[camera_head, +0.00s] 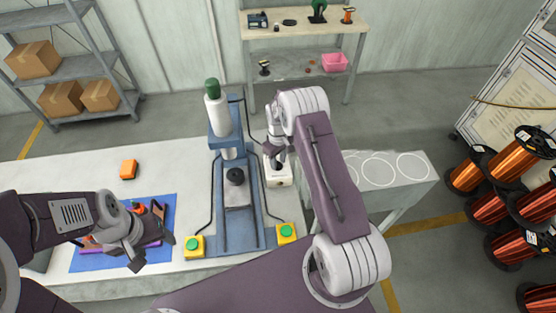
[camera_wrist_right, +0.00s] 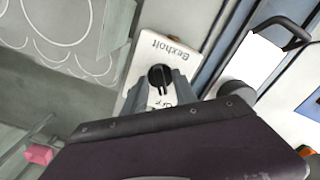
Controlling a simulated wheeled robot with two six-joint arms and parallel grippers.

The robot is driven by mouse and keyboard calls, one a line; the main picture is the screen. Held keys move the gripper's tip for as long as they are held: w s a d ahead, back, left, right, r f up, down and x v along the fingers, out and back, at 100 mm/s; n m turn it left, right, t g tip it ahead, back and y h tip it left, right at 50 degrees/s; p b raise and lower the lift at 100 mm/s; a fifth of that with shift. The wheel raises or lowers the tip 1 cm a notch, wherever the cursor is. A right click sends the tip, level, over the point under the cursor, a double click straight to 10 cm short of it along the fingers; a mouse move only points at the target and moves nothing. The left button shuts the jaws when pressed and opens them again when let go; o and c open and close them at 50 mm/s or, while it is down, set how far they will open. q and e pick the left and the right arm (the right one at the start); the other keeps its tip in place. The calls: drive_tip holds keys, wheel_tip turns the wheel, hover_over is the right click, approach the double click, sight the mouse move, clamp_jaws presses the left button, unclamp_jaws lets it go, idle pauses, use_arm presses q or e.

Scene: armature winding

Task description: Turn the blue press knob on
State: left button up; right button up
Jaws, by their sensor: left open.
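The blue press (camera_head: 222,135) stands on the white table in the head view. A white box (camera_head: 279,181) stands just right of it. In the right wrist view the box (camera_wrist_right: 178,45) carries the word "Bexholt" and a black knob (camera_wrist_right: 160,77). My right gripper (camera_wrist_right: 161,88) has a finger on each side of the knob, close against it; whether they grip it is unclear. The right gripper also shows over the box in the head view (camera_head: 277,152). My left gripper (camera_head: 153,253) is open over the blue mat (camera_head: 160,258), at the left.
Two yellow boxes with green buttons (camera_head: 194,246) (camera_head: 286,233) flank the press's front. An orange block (camera_head: 128,169) lies on the table (camera_head: 85,172). A stand with white circles (camera_head: 412,166) is at the right, copper spools (camera_head: 490,207) beyond.

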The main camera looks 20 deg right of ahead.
clamp_jaws()
drive_tip(key=m+b, duration=0.1)
drive_tip(key=m, duration=0.2)
drive_tip(key=m+b, duration=0.1)
drive_tip(key=m, duration=0.2)
drive_tip(key=shift+m, duration=0.3)
drive_tip(key=m+b, duration=0.1)
drive_tip(key=m, duration=0.3)
drive_tip(key=shift+w+m, duration=0.1)
drive_tip(key=shift+m, duration=1.5)
drive_tip(key=shift+r, duration=0.1)
